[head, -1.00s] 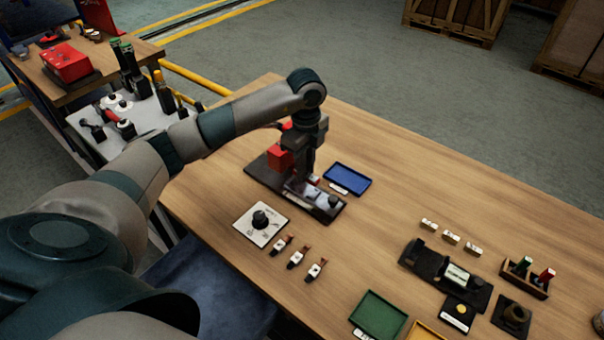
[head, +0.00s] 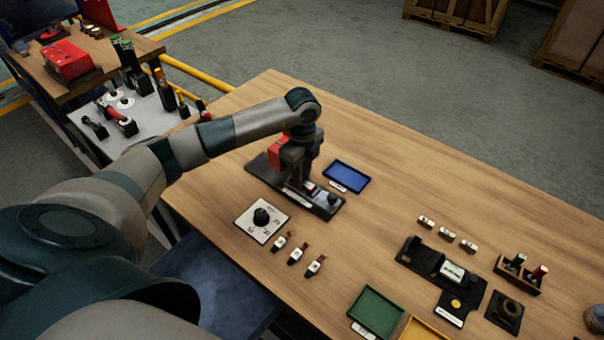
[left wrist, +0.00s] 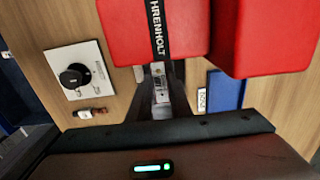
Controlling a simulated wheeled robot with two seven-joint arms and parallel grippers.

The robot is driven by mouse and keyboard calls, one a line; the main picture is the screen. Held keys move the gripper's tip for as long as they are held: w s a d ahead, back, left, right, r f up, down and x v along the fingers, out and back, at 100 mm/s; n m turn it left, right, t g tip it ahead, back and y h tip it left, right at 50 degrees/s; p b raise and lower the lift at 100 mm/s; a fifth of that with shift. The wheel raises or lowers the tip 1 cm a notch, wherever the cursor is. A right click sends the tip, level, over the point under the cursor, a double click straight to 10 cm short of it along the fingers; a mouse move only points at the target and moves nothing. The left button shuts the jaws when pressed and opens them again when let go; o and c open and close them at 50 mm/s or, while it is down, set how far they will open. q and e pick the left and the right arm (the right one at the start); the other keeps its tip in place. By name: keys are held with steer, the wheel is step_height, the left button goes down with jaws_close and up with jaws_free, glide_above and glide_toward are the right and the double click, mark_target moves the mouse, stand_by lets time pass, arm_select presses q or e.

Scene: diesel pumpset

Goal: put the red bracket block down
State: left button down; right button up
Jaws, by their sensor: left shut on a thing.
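My left gripper (head: 300,178) is low over a black base plate (head: 258,172) near the table's left side. It is shut on the red bracket block, which is partly hidden by the gripper. Red (head: 279,150) shows just left of the gripper in the head view. In the left wrist view large red faces fill the top, one with a black lettered strip (left wrist: 160,28) and another farther right (left wrist: 275,35). I cannot tell whether both belong to one block, or whether the block touches the plate. My right gripper is out of view.
A blue tray (head: 346,177) is close on the right. A white dial panel (head: 261,221) and several small connectors (head: 297,254) lie in front. A green tray (head: 376,312) and a black fixture (head: 425,262) stand farther right. The table's back right is clear.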

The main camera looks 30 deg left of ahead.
arm_select(q)
steer(key=shift+f, duration=0.15)
steer(key=c, duration=1.6)
jaws_free()
steer(key=shift+r, duration=0.35)
steer(key=shift+r+b, duration=1.8)
steer(key=shift+r, duration=4)
